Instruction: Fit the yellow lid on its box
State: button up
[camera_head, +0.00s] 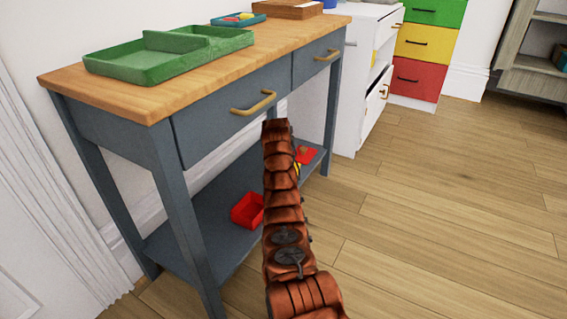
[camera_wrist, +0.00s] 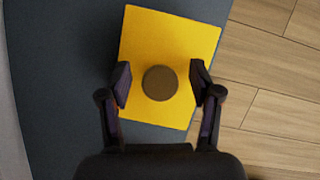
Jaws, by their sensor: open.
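The yellow lid (camera_wrist: 172,35) is a flat square with a round brown knob (camera_wrist: 160,84). In the wrist view it lies on a dark blue-grey surface near its edge, with wood floor to the right. My gripper (camera_wrist: 161,82) is open, its fingers on either side of the knob with gaps. In the head view my arm covers most of the lid; a sliver of yellow (camera_head: 297,170) shows beside the arm. A red open box (camera_head: 248,210) sits on the table's lower shelf (camera_head: 205,230). Whether it is the lid's box I cannot tell.
The blue-grey table (camera_head: 183,190) has a wooden top holding a green divided tray (camera_head: 140,62), a small blue tray (camera_head: 238,19) and a brown box (camera_head: 290,9). Another red item (camera_head: 306,154) lies on the lower shelf. The floor (camera_head: 450,200) at right is clear.

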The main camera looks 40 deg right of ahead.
jog(key=shift+a+r, duration=0.1)
jog(key=v, duration=0.7)
jog(key=shift+r, duration=0.2)
dwell(0.3)
dwell(0.4)
